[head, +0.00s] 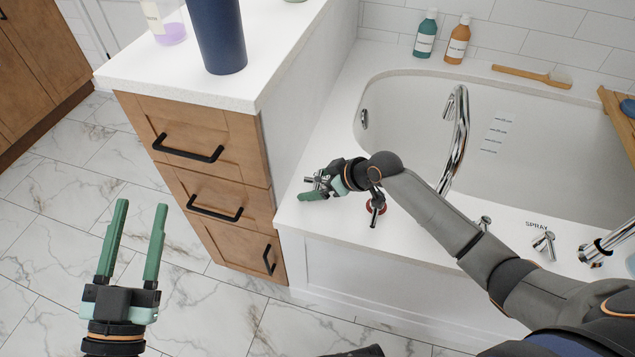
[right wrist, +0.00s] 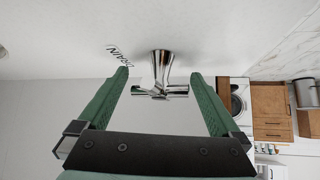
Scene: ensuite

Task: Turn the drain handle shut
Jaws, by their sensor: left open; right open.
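The chrome drain handle (right wrist: 160,68) stands on the white tub deck, beside the lettering DRAIN (right wrist: 118,55) in the right wrist view. It has a flared stem and a cross-shaped grip. My right gripper (right wrist: 158,75) is open, with one green finger on each side of the handle and visible space between. In the head view the right gripper (head: 316,190) is at the deck's left end and partly hides the handle (head: 319,181). My left gripper (head: 141,206) is open and empty over the marble floor.
A chrome tap handle with a red ring (head: 376,206) stands close to my right wrist. The tall faucet (head: 459,135) and a SPRAY handle (head: 543,243) are further right. A wooden drawer cabinet (head: 205,150) with a white top borders the tub on the left. The floor around my left gripper is clear.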

